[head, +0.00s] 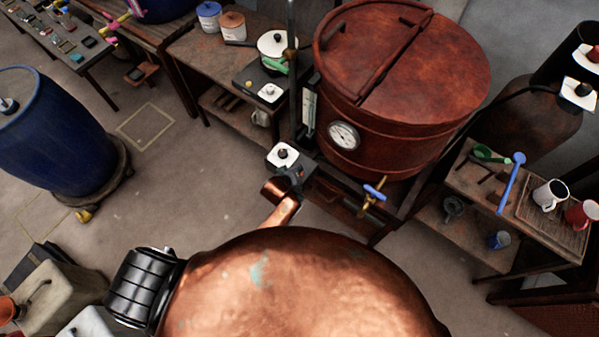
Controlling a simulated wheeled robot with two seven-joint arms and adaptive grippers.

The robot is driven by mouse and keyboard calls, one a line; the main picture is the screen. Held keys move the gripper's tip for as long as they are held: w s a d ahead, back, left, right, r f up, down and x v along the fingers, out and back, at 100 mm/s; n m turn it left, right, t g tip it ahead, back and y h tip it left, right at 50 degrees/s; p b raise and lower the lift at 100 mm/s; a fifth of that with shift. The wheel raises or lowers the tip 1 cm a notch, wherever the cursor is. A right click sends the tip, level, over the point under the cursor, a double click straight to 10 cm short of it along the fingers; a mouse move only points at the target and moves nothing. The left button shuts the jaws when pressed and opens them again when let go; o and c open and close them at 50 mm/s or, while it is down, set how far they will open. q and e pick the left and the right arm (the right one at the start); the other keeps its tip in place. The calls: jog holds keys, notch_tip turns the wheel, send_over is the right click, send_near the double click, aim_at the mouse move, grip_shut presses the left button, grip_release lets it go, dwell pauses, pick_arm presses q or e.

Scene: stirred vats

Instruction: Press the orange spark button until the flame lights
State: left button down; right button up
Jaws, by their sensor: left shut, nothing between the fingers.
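The orange spark button does not show clearly; my gripper may hide it. No flame shows under the rust-red vat (400,100). A white plate with a black knob (283,155) sits at the vat stand's front left corner. My left gripper (296,171) is shut and empty, just below and right of that knob in the picture. I cannot tell whether it touches anything. The vat has a hinged lid, a round dial (344,135) and a tap with a blue handle (374,192). My right gripper is not in view.
A bench (205,50) with tins and a pan stands behind left. A blue drum (45,130) stands at the left. A side table (455,225) at right holds mugs and a blue spoon. A dark tank (530,125) stands behind it. Floor between drum and vat is mostly clear.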

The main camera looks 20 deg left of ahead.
pick_arm(q)
jog(key=shift+f, duration=0.1)
jog(key=shift+f, duration=0.3)
jog(key=shift+f, duration=0.5)
dwell(0.9)
jog(key=shift+r, duration=0.1)
jog(key=shift+r+p, duration=0.8)
jog(key=shift+p, duration=0.1)
notch_tip(320, 180, up, 5)
jog(key=p, duration=0.5)
jog(key=shift+r, duration=0.1)
